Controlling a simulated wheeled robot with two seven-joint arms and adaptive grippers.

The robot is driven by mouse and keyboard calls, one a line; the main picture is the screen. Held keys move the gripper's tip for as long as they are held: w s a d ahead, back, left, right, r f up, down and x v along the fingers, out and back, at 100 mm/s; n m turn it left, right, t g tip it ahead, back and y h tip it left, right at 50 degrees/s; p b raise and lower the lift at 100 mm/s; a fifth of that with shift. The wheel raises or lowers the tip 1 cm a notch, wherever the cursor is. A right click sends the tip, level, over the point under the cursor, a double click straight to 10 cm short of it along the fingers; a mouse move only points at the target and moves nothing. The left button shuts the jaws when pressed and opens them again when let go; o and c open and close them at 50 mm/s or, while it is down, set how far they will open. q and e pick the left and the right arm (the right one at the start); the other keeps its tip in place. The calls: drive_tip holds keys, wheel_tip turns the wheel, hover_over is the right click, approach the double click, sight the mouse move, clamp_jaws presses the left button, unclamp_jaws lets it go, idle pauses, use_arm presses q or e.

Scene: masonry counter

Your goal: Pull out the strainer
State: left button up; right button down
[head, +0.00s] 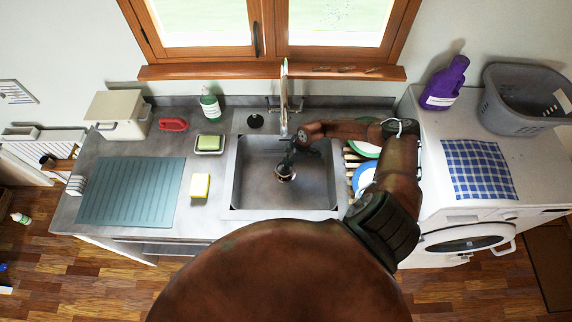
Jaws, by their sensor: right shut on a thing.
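The strainer (285,176) is a small round dark piece with a metallic rim in the grey sink basin (252,190), near its middle. My right arm reaches in from the right, over the sink. My right gripper (287,162) points down into the basin and is shut on the strainer. The fingers partly cover the strainer's top. Whether the strainer sits in the drain or is raised a little I cannot tell. My left gripper is not in view.
The faucet (284,100) rises behind the basin, close to my right gripper. Plates (364,178) stand in a rack at right, beside my forearm.

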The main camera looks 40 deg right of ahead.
drive_tip(key=shift+r+p, duration=0.9)
drive_tip(key=shift+p, duration=0.3)
